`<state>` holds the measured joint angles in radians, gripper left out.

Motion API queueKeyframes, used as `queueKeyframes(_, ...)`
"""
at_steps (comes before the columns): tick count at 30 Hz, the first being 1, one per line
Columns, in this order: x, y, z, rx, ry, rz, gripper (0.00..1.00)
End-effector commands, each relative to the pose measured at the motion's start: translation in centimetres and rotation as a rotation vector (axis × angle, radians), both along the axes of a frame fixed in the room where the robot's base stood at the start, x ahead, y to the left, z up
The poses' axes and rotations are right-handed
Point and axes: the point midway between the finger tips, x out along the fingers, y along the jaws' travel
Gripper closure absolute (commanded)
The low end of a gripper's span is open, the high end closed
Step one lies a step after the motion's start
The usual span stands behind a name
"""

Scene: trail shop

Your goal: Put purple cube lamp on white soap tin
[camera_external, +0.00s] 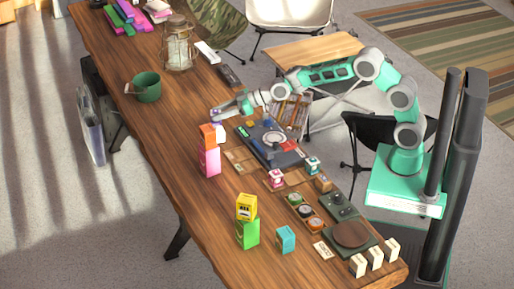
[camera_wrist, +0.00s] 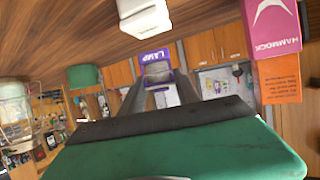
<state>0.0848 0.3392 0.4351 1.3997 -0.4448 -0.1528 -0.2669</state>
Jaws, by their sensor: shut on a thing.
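My gripper (camera_wrist: 158,84) is shut on the purple cube lamp (camera_wrist: 155,56), a small purple and white box marked LAMP, between its fingertips in the wrist view. A white block-like thing (camera_wrist: 143,17), which looks like the white soap tin, stands on the table at the top of that view, apart from the lamp in the picture. In the external view my gripper (camera_external: 218,114) is above the table, near a stacked orange box (camera_external: 208,134) and pink box (camera_external: 210,161). A pale patch shows behind the orange box; I cannot tell whether it is tin or lamp.
The pink hammock box (camera_wrist: 274,27) and orange box (camera_wrist: 280,80) stand close at the right in the wrist view. A green mug (camera_external: 147,87) and a lantern (camera_external: 178,46) are farther along the table (camera_external: 155,130). Yellow and green boxes (camera_external: 248,233) stand nearer the front.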

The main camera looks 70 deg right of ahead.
Motion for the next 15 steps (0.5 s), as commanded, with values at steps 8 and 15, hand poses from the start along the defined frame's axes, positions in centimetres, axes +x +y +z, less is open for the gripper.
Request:
queueKeyframes(8,-0.1,0.0,-2.9,0.000,0.000,0.000,1.00)
queueKeyframes(15,-0.1,0.0,-3.4,0.000,0.001,0.000,1.00)
